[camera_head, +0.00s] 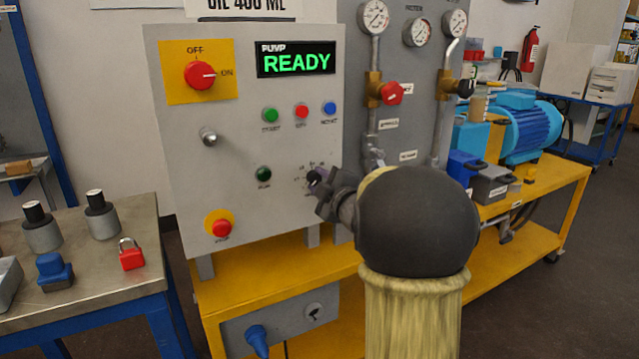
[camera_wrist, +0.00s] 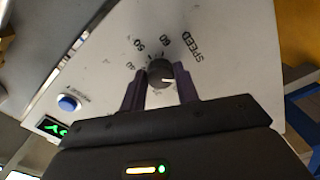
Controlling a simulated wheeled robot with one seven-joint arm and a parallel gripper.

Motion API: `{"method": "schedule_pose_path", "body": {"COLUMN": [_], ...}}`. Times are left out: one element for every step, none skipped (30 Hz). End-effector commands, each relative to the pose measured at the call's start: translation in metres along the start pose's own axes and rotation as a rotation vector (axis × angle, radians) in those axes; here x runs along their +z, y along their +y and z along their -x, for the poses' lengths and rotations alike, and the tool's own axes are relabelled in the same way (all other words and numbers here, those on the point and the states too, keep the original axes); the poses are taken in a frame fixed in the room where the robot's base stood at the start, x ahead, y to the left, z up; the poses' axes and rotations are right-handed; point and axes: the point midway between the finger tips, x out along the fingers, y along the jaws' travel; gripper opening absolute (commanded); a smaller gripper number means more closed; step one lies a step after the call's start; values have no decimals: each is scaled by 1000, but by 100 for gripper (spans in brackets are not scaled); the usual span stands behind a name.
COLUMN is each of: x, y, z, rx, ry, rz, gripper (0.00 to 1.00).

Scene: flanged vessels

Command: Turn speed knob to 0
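The speed knob (camera_wrist: 158,72) is a small dark round knob with a white pointer line, on the grey panel under the word SPEED. The wrist view shows the scale marks 40, 50 and 60 around it. My gripper (camera_wrist: 160,82) has its two purple fingers on either side of the knob, close against it with no clear gap. In the head view my gripper (camera_head: 318,184) reaches the panel's lower right, and my arm and hand hide most of the knob. The pointer lies toward the right in the wrist view; its exact reading cannot be told.
The control panel (camera_head: 235,145) has a green READY display (camera_head: 296,63), a red OFF/ON switch (camera_head: 200,75) at ON, several buttons and a red stop button (camera_head: 221,227). Gauges and valves stand right. A bench (camera_head: 90,285) with a red padlock (camera_head: 131,257) stands left.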

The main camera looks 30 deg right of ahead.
Motion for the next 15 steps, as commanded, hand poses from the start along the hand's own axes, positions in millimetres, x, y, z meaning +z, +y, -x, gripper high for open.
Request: {"method": "schedule_pose_path", "body": {"x": [-1,-1,-1,-1,0,0,0,0,0,0,0,0,0,0,0], "y": [0,0,0,0,0,0,0,0,0,0,0,0,0,0,0], "z": [0,0,0,0,0,0,0,0,0,0,0,1,2,3,6], "rx": [-1,-1,-1,-1,-1,0,0,0,0,0,0,0,0,-1,-1], "ry": [2,2,1,1,1,1,1,1,1,0,0,0,0,-1,-1], "rz": [1,1,0,0,0,0,0,-1,-1,-1,-1,-1,-1,-1,-1], "gripper": [40,46,52,52,52,52,52,52,52,52,52,52,52,52,52]}}
